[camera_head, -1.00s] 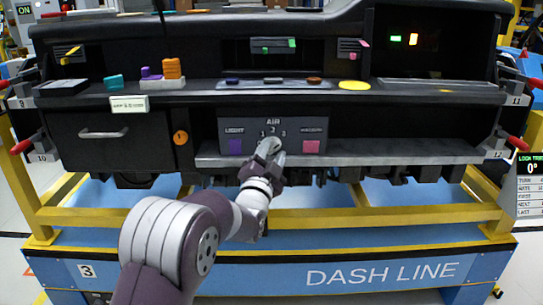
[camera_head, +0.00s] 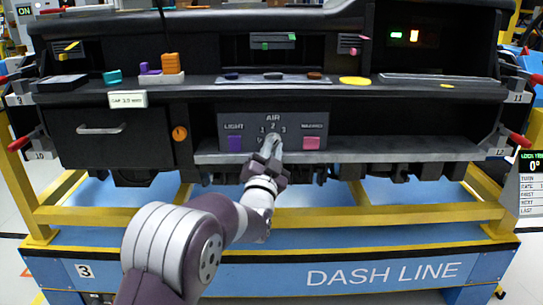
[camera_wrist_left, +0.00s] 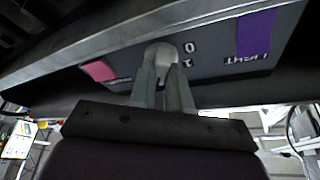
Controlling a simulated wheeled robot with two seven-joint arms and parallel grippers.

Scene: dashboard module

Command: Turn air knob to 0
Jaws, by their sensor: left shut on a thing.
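The air knob (camera_wrist_left: 161,54) is a pale grey rounded piece on the dark control panel (camera_head: 313,121), below the AIR label. My left gripper (camera_head: 271,150) reaches up to the panel from below, and its two fingers are shut on the knob. The left wrist view shows the left gripper (camera_wrist_left: 163,80) with a finger on each side of the knob. The numbers 1, 2 and 3 show above the gripper in the head view. A 0 shows beside the knob in the wrist view. The fingers cover much of the knob, so its pointing direction cannot be told. My right gripper is not in view.
A purple square (camera_head: 235,144) under LIGHT and a pink square (camera_head: 311,143) flank the knob. A metal ledge edge (camera_head: 400,157) runs just below the panel. The yellow frame bar (camera_head: 400,215) lies lower, and an orange knob (camera_head: 180,134) is at left.

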